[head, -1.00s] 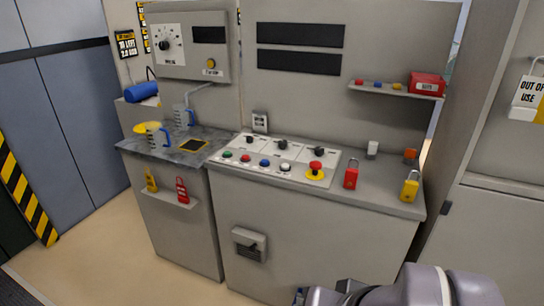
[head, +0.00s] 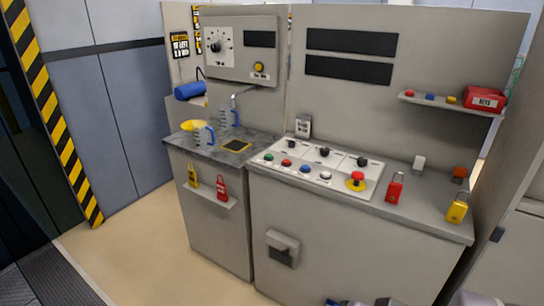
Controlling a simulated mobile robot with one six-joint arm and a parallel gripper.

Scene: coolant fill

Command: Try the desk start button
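The desk's sloped white control panel (head: 318,168) carries a row of push buttons. The green button (head: 269,157) is at its left end, then a red button (head: 286,162), a blue button (head: 305,168) and a white button (head: 325,175). Any labels are too small to read, so I cannot confirm which is start. A red mushroom button on a yellow base (head: 356,180) sits at the right, and black knobs (head: 323,151) line the back. Only slivers of my arm show at the bottom edge, well below the panel. My gripper's fingers cannot be made out there.
Red (head: 395,188) and yellow (head: 457,208) padlocks stand right of the panel. Jugs (head: 204,135) and a yellow funnel (head: 190,125) are on the left counter. The floor at left is clear.

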